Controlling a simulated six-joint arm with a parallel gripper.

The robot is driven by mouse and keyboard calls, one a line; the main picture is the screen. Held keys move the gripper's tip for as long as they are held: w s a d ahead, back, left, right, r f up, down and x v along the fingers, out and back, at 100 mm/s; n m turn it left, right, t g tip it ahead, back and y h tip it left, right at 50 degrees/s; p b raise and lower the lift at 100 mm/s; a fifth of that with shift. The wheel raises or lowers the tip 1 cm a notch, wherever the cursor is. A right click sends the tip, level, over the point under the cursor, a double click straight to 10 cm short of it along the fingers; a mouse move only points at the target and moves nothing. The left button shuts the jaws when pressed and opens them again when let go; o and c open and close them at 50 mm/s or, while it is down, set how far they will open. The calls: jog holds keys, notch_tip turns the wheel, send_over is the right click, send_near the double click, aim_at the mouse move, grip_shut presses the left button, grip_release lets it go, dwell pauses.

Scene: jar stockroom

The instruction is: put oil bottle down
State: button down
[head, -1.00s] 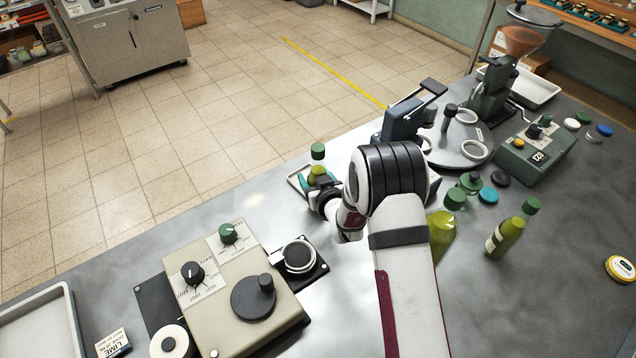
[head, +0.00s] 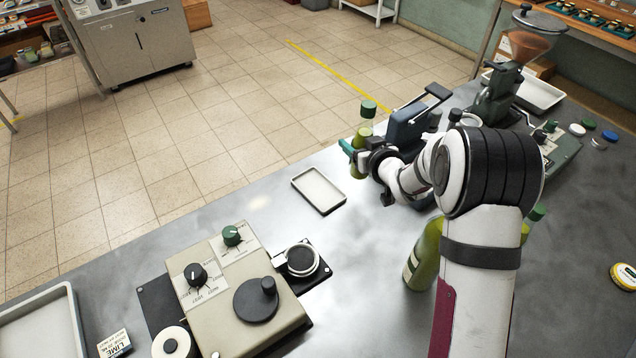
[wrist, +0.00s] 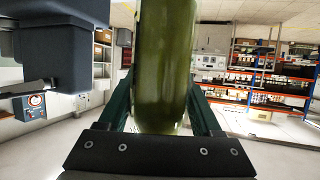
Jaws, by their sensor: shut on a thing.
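The oil bottle (head: 359,160) is green glass with a green cap, held upright at the table's far edge, left of the blue-grey machine. My gripper (head: 352,157) is shut on it; in the wrist view the bottle (wrist: 166,70) stands between the two green fingers, its cap out of the picture. In the head view I cannot tell whether its base touches the table. A small white tray (head: 318,191) lies empty on the table to the left of the gripper.
The blue-grey machine (head: 408,125) stands close on the bottle's right. Another green bottle (head: 421,262) stands beside my arm. A beige control box (head: 228,285) is at the front left. The table between tray and arm is clear.

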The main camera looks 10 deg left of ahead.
jog(key=a+f, duration=0.3)
jog(key=w+a+f, duration=0.1)
jog(key=a+f, duration=0.3)
jog(key=w+a+f, duration=0.1)
jog(key=a+f, duration=0.2)
jog(key=f, duration=0.1)
jog(key=shift+w+a, duration=0.25)
jog(key=shift+a, duration=0.05)
jog(key=shift+f, duration=0.1)
jog(key=shift+c, duration=0.3)
grip_release()
jog(key=shift+s+d+r, duration=0.15)
jog(key=shift+s+r, duration=0.05)
jog(key=v, duration=1.1)
jog(key=shift+s+r, duration=0.2)
jog(key=shift+s, duration=0.05)
jog(key=shift+d, duration=0.1)
